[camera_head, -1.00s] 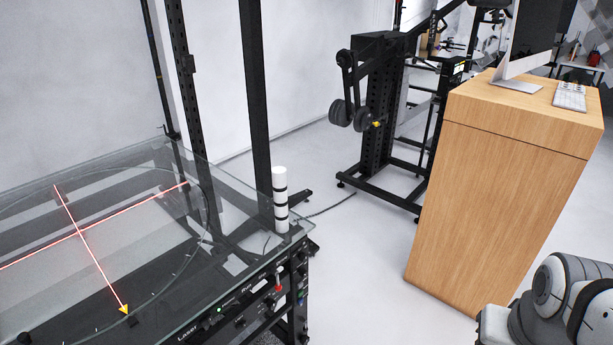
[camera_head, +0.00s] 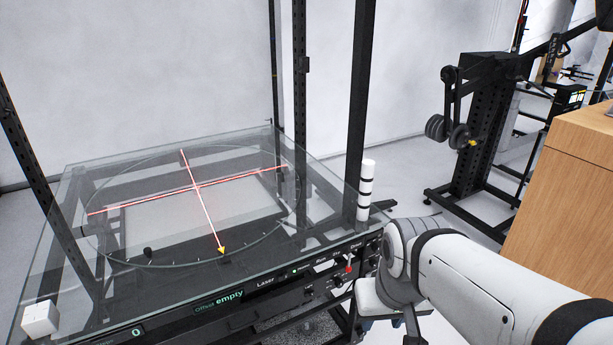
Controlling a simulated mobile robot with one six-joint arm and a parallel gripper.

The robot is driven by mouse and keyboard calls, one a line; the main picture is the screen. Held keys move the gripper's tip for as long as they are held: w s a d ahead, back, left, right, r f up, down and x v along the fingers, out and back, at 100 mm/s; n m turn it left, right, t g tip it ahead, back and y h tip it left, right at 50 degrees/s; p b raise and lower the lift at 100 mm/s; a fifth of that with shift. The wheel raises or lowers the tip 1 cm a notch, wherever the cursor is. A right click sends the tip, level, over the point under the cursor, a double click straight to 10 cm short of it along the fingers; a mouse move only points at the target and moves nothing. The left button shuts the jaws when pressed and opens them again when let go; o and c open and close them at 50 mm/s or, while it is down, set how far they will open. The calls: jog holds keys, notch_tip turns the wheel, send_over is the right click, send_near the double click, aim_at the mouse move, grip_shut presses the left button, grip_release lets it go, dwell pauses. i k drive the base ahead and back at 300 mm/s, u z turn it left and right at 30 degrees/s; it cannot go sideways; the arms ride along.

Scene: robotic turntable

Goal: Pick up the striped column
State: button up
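The striped column (camera_head: 366,190) is a slim white cylinder with black bands. It stands upright on the right corner of the glass-topped turntable table (camera_head: 330,205). My arm comes in from the lower right, and its white and grey links are just right of and below the column in the picture. No gripper fingers can be made out in this view. The column stands free, with nothing seen touching it but the glass.
A white cube (camera_head: 40,318) sits on the table's front left corner. Red laser lines cross on the glass. Dark upright posts (camera_head: 360,90) rise behind and beside the table. A wooden cabinet (camera_head: 570,200) and a black weight machine (camera_head: 490,120) stand at right.

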aim_at(368, 166)
jog(key=u, duration=0.05)
jog(key=i, duration=1)
jog(key=u, duration=0.1)
